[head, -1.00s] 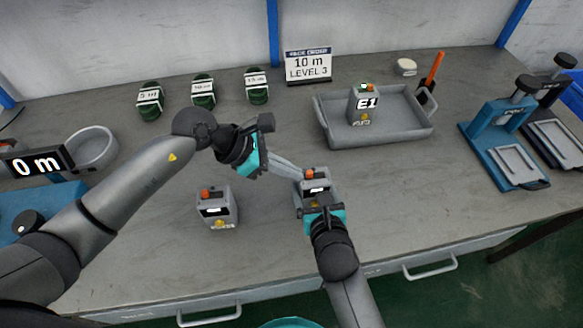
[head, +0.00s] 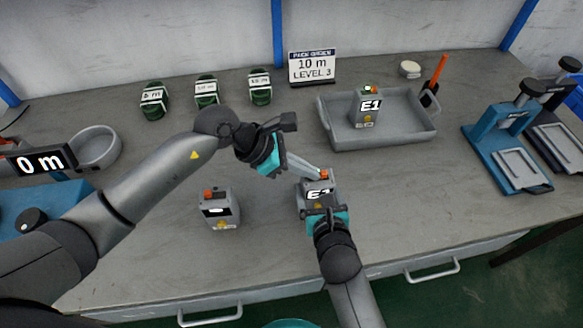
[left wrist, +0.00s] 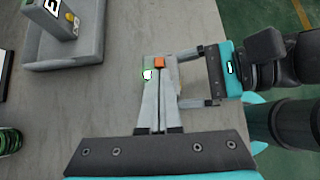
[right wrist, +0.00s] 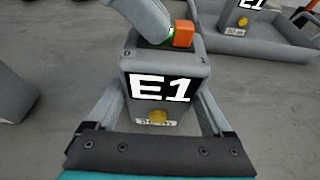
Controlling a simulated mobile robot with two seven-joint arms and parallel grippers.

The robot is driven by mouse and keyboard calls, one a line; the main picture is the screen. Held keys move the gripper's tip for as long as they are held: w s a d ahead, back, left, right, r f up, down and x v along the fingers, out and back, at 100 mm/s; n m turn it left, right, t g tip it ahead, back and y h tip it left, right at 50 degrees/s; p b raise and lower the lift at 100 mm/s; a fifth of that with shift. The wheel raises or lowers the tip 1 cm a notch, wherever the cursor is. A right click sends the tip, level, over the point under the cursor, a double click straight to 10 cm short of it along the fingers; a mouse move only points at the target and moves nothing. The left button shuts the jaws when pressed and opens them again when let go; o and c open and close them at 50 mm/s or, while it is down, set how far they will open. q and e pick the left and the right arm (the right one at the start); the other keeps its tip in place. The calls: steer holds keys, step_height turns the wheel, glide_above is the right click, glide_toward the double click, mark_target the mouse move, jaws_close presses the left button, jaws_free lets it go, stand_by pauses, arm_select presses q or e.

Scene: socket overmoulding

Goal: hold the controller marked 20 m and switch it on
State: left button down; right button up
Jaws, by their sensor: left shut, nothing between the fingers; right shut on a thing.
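A grey controller (head: 316,192) stands upright on the table, gripped at its sides by my right gripper (head: 325,212). In the right wrist view the controller (right wrist: 160,65) has an orange switch (right wrist: 184,33), a lit green lamp, a display reading E1, a yellow button (right wrist: 157,116) and a small label that I cannot read surely. My left gripper (head: 320,174) is shut and empty, its fingertips at the controller's top beside the orange switch. In the left wrist view these fingertips (left wrist: 160,75) partly cover the top; I cannot tell whether they touch.
A second controller (head: 218,210) stands free to the left. A third (head: 366,107), showing E1, stands in a grey tray (head: 385,137). The order sign (head: 312,67) reads 10 m, level 3. Several green coils (head: 207,91) stand at the back.

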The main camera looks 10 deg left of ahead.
arm_select(q)
steer(key=shift+s+a, duration=0.1)
steer(key=shift+a, duration=0.35)
arm_select(e)
steer(key=shift+s+a, duration=0.1)
steer(key=shift+a, duration=0.1)
arm_select(q)
steer(key=a, duration=0.2)
steer(key=shift+s+a, duration=0.35)
steer(key=shift+s, duration=0.05)
arm_select(e)
steer(key=shift+d, duration=0.1)
arm_select(q)
steer(key=v, duration=1)
steer(key=shift+a, duration=0.15)
arm_select(e)
steer(key=o, duration=1.2)
steer(key=shift+o, duration=0.2)
